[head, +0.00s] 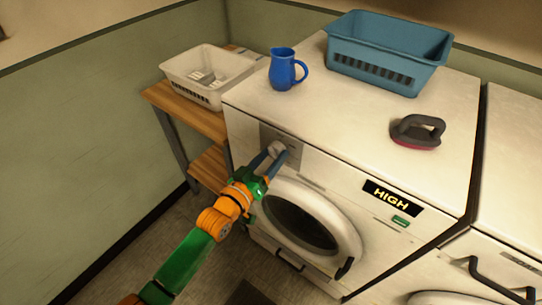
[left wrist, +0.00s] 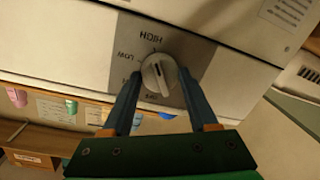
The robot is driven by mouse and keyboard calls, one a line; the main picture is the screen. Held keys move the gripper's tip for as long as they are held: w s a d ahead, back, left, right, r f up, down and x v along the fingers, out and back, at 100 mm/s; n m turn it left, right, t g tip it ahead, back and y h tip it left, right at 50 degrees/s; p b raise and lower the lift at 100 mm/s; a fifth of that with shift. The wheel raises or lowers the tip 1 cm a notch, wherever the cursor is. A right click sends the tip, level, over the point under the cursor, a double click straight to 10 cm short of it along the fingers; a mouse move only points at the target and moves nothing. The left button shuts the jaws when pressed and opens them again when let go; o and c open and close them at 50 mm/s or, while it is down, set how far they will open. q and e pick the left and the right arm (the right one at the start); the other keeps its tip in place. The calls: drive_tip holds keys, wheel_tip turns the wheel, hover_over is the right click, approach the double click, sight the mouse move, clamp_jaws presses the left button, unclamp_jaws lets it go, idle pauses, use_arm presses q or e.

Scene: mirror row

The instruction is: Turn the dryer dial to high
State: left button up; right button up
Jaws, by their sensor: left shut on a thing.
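The white dryer (head: 370,175) stands in the middle of the head view, with a dark display (head: 391,197) that reads HIGH. Its round pale dial (head: 277,148) sits on a grey panel at the upper left of the front. In the left wrist view the dial (left wrist: 159,74) shows close up, with HIGH, LOW and other small labels around it, seen upside down. My left gripper (head: 271,160) has its blue-grey fingers on either side of the dial and is shut on it. The exact mark the dial points at is hard to tell. My right gripper is not in view.
A blue jug (head: 284,70), a blue basket (head: 385,62) and a dark iron-like thing (head: 418,131) stand on the dryer top. A white basket (head: 205,88) sits on a wooden shelf (head: 190,115) at the left. A second machine (head: 510,190) stands at the right.

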use_arm(q)
drive_tip(key=shift+w+r+m, duration=0.1)
drive_tip(key=shift+r+m, duration=0.15)
drive_tip(key=shift+m, duration=0.25)
drive_tip(key=o, duration=1.2)
drive_tip(key=shift+c, duration=0.2)
drive_tip(key=shift+o, duration=1.1)
drive_tip(key=shift+f, duration=0.2)
drive_tip(key=v, duration=0.7)
